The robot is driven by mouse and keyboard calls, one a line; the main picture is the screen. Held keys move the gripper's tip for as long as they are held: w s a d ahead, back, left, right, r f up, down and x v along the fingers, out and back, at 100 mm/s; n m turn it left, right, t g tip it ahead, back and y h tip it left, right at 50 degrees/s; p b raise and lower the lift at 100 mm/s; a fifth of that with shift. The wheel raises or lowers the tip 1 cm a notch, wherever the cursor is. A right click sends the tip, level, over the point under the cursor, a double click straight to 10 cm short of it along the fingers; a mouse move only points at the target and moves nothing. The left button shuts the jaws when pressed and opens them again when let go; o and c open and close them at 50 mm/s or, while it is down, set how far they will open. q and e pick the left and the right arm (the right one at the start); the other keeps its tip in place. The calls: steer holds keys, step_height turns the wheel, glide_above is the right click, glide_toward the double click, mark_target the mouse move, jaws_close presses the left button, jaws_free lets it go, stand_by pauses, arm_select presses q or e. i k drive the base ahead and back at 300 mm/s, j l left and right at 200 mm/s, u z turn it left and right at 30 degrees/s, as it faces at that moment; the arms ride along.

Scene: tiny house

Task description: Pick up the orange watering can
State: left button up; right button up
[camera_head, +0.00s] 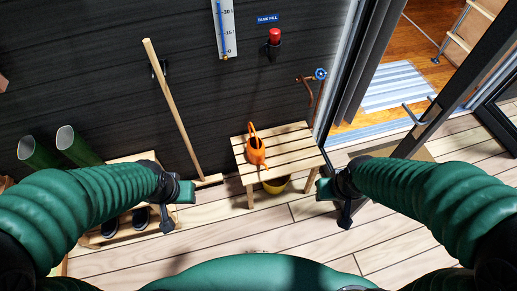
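The orange watering can (257,155) stands on a small slatted wooden bench (290,147) against the dark wall. Its handle loops up at the top. My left gripper (178,203) is to the left of the bench, apart from the can. My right gripper (337,203) is to the right and nearer, also apart from it. Both grippers look dark and small from above, and I cannot make out whether their fingers are apart. Nothing is seen in either one.
A broom (173,110) leans on the wall. Green boots (78,147) and a low wooden rack (108,238) with dark shoes are at left. An open doorway (400,80) is at right. The deck (235,238) before the bench is clear.

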mark_target(255, 147)
steer(key=i+j+u, duration=0.1)
steer(key=i+u, duration=0.2)
steer(key=i, duration=0.35)
steer(key=i+l+u, duration=0.1)
steer(key=i+u, duration=0.2)
steer(key=i, duration=0.4)
